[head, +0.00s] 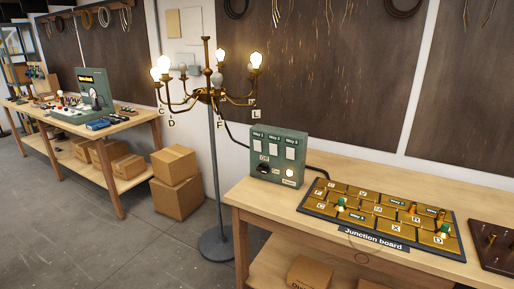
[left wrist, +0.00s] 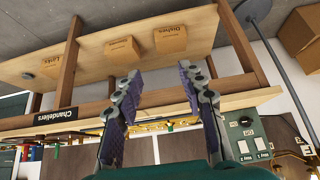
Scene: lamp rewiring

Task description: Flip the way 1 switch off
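The green switch box (head: 280,156) stands upright on the right bench in the head view. Its face has three pale switches under labels Way 1, Way 2 and Way 3. The way 1 switch (head: 263,147) is the leftmost; its position is too small to tell. A dark knob (head: 263,168) and a lit round button (head: 289,173) sit below. The chandelier (head: 209,92) has some bulbs glowing and others dull. My left gripper (left wrist: 160,72) is open and empty in the left wrist view, with the box (left wrist: 242,132) upside down to its right, apart from it. My right gripper is not shown.
The junction board (head: 381,217) lies right of the box, with a dark peg board (head: 493,245) beyond. The chandelier's pole (head: 218,190) stands left of the bench. Cartons (head: 176,182) and another bench (head: 115,128) are at left. Bare bench top lies before the box.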

